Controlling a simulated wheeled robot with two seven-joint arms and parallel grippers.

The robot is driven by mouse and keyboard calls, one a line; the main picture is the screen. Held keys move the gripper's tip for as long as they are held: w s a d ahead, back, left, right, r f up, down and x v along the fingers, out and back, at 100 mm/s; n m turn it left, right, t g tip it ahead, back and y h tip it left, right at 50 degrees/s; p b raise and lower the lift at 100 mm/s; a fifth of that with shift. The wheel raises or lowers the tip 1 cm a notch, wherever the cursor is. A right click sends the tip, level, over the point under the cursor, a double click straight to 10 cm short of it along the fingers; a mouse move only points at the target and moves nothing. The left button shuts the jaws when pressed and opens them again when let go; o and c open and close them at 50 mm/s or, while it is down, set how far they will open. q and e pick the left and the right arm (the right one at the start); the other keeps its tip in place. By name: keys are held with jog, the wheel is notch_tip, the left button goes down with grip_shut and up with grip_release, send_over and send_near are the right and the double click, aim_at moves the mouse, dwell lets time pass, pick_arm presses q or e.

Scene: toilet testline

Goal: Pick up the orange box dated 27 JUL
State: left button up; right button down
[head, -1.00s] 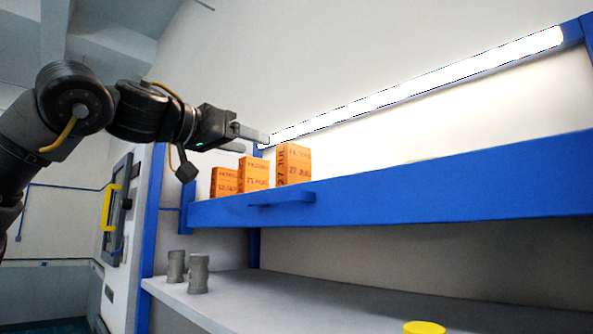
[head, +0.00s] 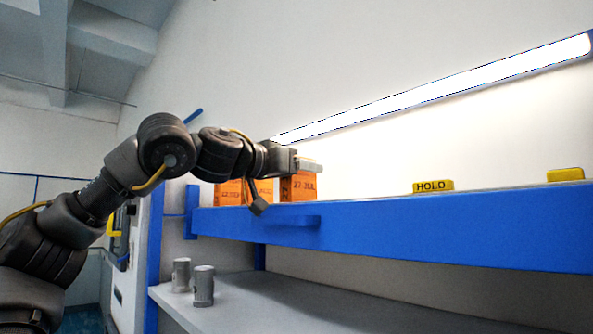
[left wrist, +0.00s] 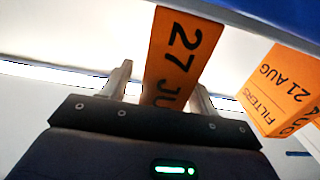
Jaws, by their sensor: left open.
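The orange box dated 27 JUL (head: 298,189) stands on the blue shelf at the right end of a row of orange boxes. My left gripper (head: 308,164) is at the upper part of this box and hides its top. In the left wrist view, the 27 JUL box (left wrist: 180,50) lies between the two open fingers of my left gripper (left wrist: 160,92). A gap shows on the left finger's side; the right finger is close to the box, and I cannot tell whether it touches. My right gripper is not in view.
A yellow HOLD block (head: 433,186) and another yellow block (head: 565,174) sit right on the blue shelf (head: 420,230). Grey fittings (head: 203,287) stand below.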

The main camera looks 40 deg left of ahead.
pick_arm(q)
jog(key=shift+w+a, duration=0.1)
jog(key=shift+w, duration=0.15)
jog(key=shift+s+r, duration=0.1)
jog(key=shift+s, duration=0.25)
jog(key=shift+c, duration=0.4)
jog(key=shift+w, duration=0.2)
jog(key=c, duration=1.1)
jog(key=shift+o, duration=0.2)
jog(key=shift+s, duration=0.1)
